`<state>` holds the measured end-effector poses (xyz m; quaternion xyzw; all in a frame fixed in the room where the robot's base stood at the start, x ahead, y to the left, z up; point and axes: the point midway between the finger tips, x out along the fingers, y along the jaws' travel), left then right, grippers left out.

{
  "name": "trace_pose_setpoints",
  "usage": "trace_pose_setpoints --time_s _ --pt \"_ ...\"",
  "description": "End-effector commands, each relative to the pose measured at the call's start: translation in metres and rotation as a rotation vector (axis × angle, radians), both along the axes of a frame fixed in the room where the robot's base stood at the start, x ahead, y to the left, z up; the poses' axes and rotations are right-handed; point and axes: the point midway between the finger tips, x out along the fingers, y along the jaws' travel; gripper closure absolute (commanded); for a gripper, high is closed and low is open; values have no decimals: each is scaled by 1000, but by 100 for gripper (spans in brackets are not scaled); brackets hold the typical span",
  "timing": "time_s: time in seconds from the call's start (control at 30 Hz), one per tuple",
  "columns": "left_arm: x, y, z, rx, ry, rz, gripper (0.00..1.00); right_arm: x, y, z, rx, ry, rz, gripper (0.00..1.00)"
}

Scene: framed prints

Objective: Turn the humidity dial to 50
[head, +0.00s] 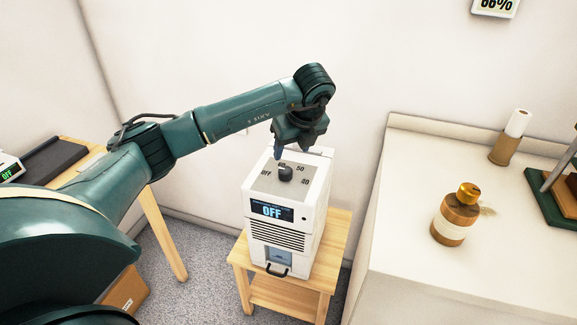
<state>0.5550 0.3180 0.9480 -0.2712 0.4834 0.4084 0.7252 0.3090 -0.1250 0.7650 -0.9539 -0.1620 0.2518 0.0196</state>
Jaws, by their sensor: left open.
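The white humidifier (283,217) stands on a small wooden stand (333,243), and its front display (271,211) reads OFF. The dark round humidity dial (285,172) is on its grey top panel. My left gripper (292,155) is open and points down just above and behind the dial. I cannot tell whether its fingers touch the dial. My right gripper is not in view.
A white counter (400,225) at the right bears an amber bottle (455,214), a white-and-brown cylinder (509,138) and a green-based rack (555,200). A wall display (495,6) reads about 66%.

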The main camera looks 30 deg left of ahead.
Motion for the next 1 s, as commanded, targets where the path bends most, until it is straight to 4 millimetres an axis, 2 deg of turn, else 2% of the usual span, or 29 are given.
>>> trace_pose_setpoints --time_s 0.2,0.43,0.6,0.9,1.0 --pt "9 16 -45 0 4 0 44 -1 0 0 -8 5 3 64" --pt "17 27 -79 -3 1 -1 44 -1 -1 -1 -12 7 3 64" --pt "19 31 -90 -2 1 -4 44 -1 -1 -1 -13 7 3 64" --pt "20 31 -92 -3 0 -4 44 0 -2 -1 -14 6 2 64" --pt "20 31 -92 -3 0 -4 52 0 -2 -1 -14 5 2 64"
